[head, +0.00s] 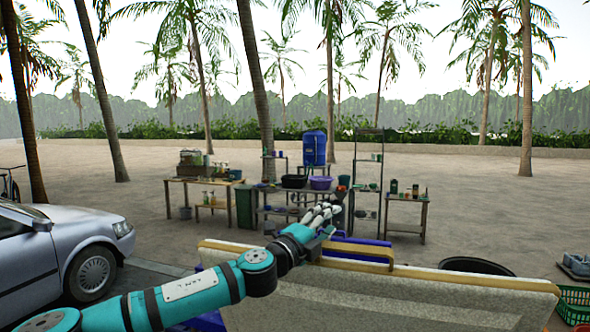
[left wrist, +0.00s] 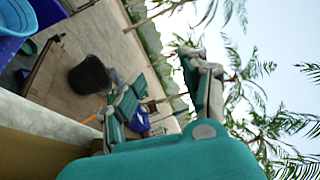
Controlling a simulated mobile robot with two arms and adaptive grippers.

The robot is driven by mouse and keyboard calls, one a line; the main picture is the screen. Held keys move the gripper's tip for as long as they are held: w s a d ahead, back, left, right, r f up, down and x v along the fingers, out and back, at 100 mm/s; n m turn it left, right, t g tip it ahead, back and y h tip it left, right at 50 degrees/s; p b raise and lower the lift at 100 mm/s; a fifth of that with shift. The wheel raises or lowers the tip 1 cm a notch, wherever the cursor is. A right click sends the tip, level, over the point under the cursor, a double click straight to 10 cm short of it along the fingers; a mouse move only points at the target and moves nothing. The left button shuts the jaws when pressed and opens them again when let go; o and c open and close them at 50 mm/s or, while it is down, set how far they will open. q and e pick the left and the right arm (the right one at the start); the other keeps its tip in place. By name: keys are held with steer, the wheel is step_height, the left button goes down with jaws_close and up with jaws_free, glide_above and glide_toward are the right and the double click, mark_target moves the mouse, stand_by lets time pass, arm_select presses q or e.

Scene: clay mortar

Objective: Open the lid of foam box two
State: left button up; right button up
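A large pale speckled panel with a tan taped edge (head: 400,300) fills the lower right of the head view. It looks like foam, but I see no label showing whether it is foam box two or its lid. A pale rim and tan band (left wrist: 40,150) show at the lower left of the left wrist view. My left gripper (head: 328,214) is above the panel's far edge, near its left part. Its two fingers (left wrist: 165,85) are spread apart with nothing between them in the left wrist view. My right gripper is not in view.
Something blue (head: 362,241) shows just behind the panel's far edge. A black round tub (head: 476,266) and a green basket (head: 573,303) are to the right. A silver car (head: 60,250) stands at left. Tables with goods (head: 300,195) are farther back across open sand.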

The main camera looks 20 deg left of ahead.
arm_select(q)
steer(key=s+a+r, duration=0.2)
steer(key=s+r, duration=0.2)
steer(key=r, duration=0.3)
steer(key=s+a+r, duration=0.3)
steer(key=s+r, duration=0.1)
steer(key=r, duration=0.3)
steer(key=shift+s+a, duration=0.3)
steer(key=shift+a, duration=0.05)
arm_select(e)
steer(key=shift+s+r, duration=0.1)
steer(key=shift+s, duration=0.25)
arm_select(q)
steer(key=shift+w, duration=0.1)
stand_by(0.5)
